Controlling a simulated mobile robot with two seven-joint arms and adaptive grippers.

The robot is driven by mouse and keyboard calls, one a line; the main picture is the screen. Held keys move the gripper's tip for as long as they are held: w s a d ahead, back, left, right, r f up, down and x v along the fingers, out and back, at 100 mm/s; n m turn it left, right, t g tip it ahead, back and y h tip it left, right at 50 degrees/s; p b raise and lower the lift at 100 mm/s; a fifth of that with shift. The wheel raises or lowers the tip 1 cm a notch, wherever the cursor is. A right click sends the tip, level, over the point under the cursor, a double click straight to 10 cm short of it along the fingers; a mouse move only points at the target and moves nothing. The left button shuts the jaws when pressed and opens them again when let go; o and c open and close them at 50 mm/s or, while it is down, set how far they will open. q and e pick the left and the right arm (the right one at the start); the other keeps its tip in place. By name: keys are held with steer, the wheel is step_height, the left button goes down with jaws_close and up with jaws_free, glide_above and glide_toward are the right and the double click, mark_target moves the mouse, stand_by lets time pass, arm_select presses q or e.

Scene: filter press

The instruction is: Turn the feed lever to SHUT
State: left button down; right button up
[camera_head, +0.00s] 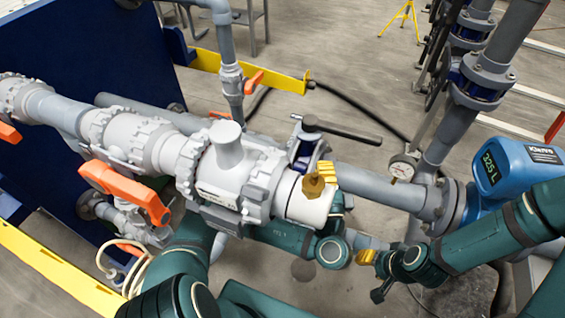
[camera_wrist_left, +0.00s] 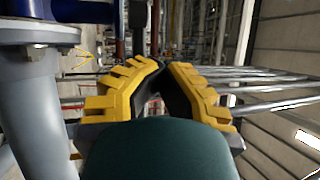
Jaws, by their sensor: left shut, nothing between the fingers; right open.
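A long dark lever (camera_head: 345,132) extends right from the top of a blue valve (camera_head: 304,150) on the grey pipe. It appears to be the feed lever, but no SHUT marking can be read. My left gripper (camera_head: 325,172) points up just right of the blue valve, below the lever in the picture; contact cannot be told. In the left wrist view its yellow fingers (camera_wrist_left: 161,66) meet at the tips with nothing between them. My right gripper (camera_head: 367,257) is open and empty below the pipe, apart from the lever; its fingers are partly hidden.
Orange handles (camera_head: 125,190) sit at the left below the white pipe assembly (camera_head: 225,165). A pressure gauge (camera_head: 401,168) and blue meter (camera_head: 515,168) stand right. A grey pipe (camera_wrist_left: 40,120) is left in the wrist view.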

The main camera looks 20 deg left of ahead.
arm_select(q)
steer(key=s+a, duration=0.2)
steer(key=a, duration=0.7)
steer(key=shift+s+a, duration=0.15)
steer(key=shift+a, duration=0.15)
stand_by(0.4)
steer(key=c, duration=0.5)
jaws_free()
steer(key=shift+c, duration=0.2)
